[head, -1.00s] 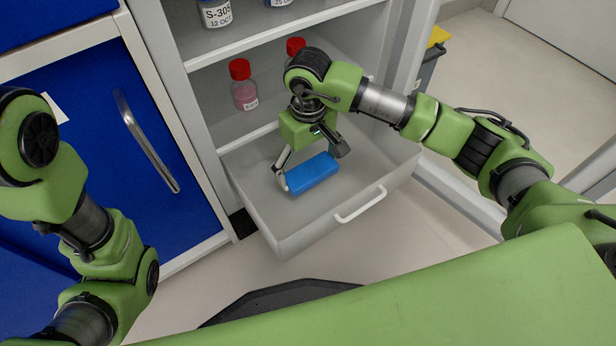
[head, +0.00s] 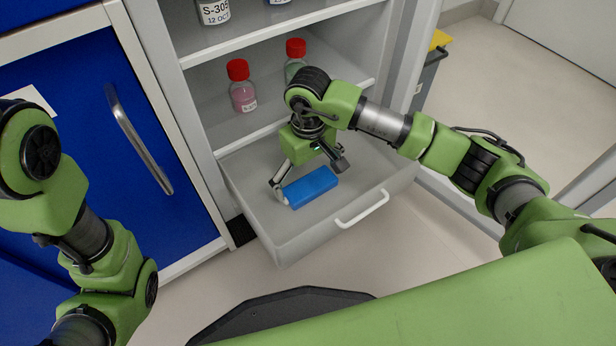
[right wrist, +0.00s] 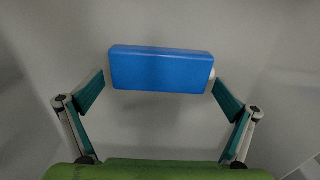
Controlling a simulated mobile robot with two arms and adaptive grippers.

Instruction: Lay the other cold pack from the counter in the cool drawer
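A blue cold pack (head: 310,187) lies in the pulled-out grey drawer (head: 285,238) below the shelves. It is the only cold pack in view. My right gripper (head: 308,174) is over the drawer, with its fingers spread wide near the pack. In the right wrist view the pack (right wrist: 161,70) lies beyond the two open fingertips (right wrist: 158,95), with a gap at its left end; its right end is close to the other finger. My left arm is at the left, but its gripper is out of view. The counter is not in view.
A red-capped bottle with pink contents (head: 241,88) and another red-capped bottle (head: 295,58) stand on the shelf above the drawer. Blue cabinet doors with a metal handle (head: 138,140) are at the left. A grey bin with a yellow top (head: 432,62) stands at the right.

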